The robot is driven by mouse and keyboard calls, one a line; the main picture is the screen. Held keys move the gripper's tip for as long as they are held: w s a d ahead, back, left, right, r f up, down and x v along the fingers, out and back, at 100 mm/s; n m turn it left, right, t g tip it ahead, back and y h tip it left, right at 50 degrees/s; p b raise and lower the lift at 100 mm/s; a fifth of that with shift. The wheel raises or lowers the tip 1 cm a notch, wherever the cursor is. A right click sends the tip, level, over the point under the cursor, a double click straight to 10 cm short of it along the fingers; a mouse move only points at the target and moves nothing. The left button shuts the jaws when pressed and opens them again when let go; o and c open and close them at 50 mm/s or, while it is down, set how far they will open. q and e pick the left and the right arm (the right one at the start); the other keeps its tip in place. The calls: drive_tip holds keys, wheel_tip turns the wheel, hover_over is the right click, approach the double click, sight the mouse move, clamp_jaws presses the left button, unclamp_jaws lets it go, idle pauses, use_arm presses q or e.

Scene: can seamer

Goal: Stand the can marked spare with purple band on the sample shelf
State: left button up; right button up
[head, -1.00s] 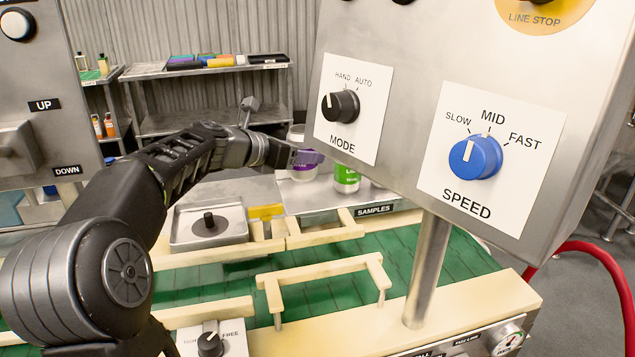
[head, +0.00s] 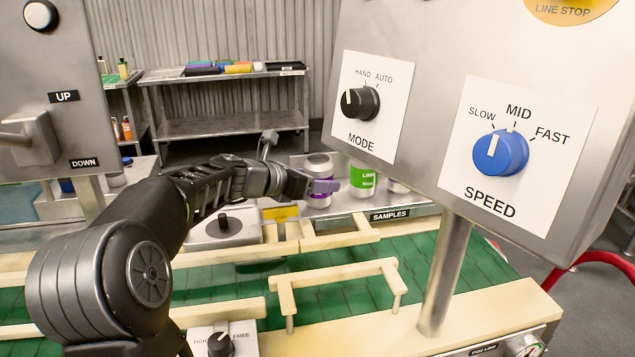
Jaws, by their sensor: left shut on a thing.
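The purple-banded can (head: 319,171) is silver with a purple band, upright at the left part of the sample shelf (head: 340,215), which carries a SAMPLES label. My left gripper (head: 324,187) reaches in from the left and is shut on this can at its band. The fingers hide part of the band, so I cannot read its marking. The can's base appears at or just above the shelf; I cannot tell if it touches. A green-banded can (head: 362,183) stands to its right, apart from it. My right gripper is not in view.
The green conveyor (head: 350,300) with wooden rails runs in front.

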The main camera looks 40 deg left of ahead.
use_arm(q)
drive_tip(key=shift+f, duration=0.2)
drive_tip(key=o, duration=1.3)
drive_tip(key=shift+r, duration=0.1)
drive_tip(key=shift+r, duration=0.2)
drive_tip(key=v, duration=0.7)
drive_tip(key=shift+s, duration=0.25)
